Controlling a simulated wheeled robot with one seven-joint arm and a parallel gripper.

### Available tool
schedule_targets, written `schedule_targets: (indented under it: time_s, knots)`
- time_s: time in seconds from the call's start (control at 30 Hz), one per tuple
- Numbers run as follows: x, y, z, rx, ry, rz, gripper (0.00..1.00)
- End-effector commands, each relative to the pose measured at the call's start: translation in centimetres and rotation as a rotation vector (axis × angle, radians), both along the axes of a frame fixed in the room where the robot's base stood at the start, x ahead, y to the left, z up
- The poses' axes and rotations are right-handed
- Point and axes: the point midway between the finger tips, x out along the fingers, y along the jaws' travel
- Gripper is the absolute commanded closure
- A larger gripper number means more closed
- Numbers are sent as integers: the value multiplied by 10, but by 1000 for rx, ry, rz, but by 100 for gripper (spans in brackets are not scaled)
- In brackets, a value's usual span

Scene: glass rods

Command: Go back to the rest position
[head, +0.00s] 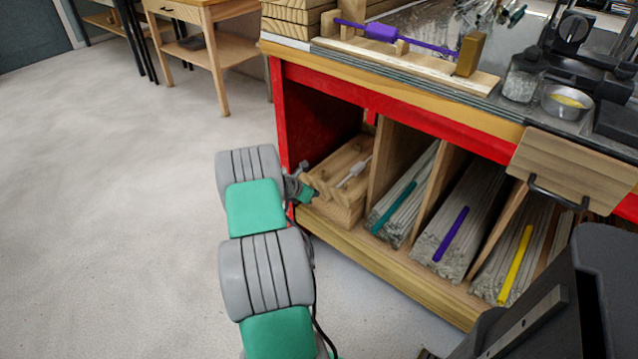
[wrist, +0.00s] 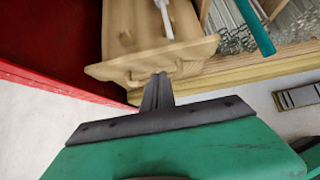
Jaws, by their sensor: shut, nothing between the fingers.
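My gripper (wrist: 160,84) is shut and empty, its fingers together at the front edge of a wooden stand in the wrist view. In the head view my gripper (head: 308,191) is small and partly hidden by my grey and green arm, at the left opening of the red workbench. The wooden stand (head: 345,190) sits in the leftmost compartment. A pale rod piece (head: 354,172) lies on it and also shows in the wrist view (wrist: 165,18). I cannot tell whether my fingertips touch the stand.
Compartments to the right hold bundles of glass rods with a teal rod (head: 393,208), a purple rod (head: 450,234) and a yellow rod (head: 515,266). The red side panel (wrist: 50,45) is close on the left. A purple rod on a holder (head: 383,31) is on the benchtop. Floor (head: 110,200) at left is clear.

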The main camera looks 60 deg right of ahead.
Motion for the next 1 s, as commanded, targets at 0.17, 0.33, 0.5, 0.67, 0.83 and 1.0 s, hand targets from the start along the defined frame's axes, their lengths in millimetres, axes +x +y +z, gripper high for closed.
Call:
schedule_targets:
  time_s: [0.17, 0.33, 0.5, 0.67, 0.83, 1.0]
  knots:
    - [13, 38, 41, -1, -2, 8, 100]
    - [16, 62, 64, 2, 1, 3, 100]
    - [17, 71, 71, 4, 0, -1, 100]
    - [36, 87, 97, 12, -81, -29, 100]
    - [96, 169, 183, 99, -396, -172, 100]
    - [132, 289, 271, 276, -694, -396, 100]
